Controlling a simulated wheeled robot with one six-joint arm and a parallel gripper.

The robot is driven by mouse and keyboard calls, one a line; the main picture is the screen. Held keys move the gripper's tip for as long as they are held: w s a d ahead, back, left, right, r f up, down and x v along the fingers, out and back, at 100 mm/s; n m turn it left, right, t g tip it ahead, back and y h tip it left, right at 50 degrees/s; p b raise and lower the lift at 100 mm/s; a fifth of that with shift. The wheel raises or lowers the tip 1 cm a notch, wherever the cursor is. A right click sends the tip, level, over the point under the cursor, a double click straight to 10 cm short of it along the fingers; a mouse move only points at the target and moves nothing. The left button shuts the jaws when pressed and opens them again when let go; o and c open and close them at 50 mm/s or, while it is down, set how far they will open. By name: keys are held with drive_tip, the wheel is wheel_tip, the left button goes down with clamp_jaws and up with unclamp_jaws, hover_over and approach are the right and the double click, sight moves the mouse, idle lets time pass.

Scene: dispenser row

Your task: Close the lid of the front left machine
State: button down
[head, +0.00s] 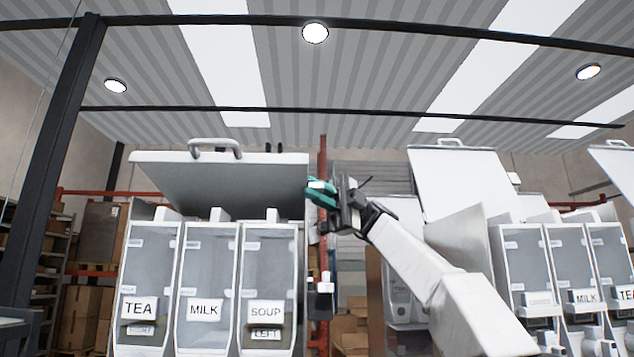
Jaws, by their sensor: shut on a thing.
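The front left machine (228,300) is a white dispenser with three clear-fronted compartments labelled TEA, MILK and SOUP. Its lid (235,182) is open, tilted up above the compartments, with a grey handle (214,146) on its upper edge. My gripper (318,190) has teal fingers and is at the lid's right edge, shut on it. The exact contact between the fingertips and the lid edge is small and partly hidden. My arm reaches in from the lower right.
Another dispenser (512,268) stands at the right with its lid (460,182) raised steeply. A further raised lid (615,165) is at the far right edge. A dark post (62,150) stands at the left. Shelves with cardboard boxes (85,312) are behind.

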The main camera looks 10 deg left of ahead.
drive_tip(key=shift+s+f+n+t+h, duration=0.1)
drive_tip(key=shift+f+n+t+h, duration=0.2)
drive_tip(key=shift+f+n, duration=0.35)
drive_tip(key=shift+f, duration=0.1)
drive_tip(key=c, duration=1.5)
unclamp_jaws()
drive_tip(key=shift+o, duration=0.2)
drive_tip(key=shift+m, duration=0.25)
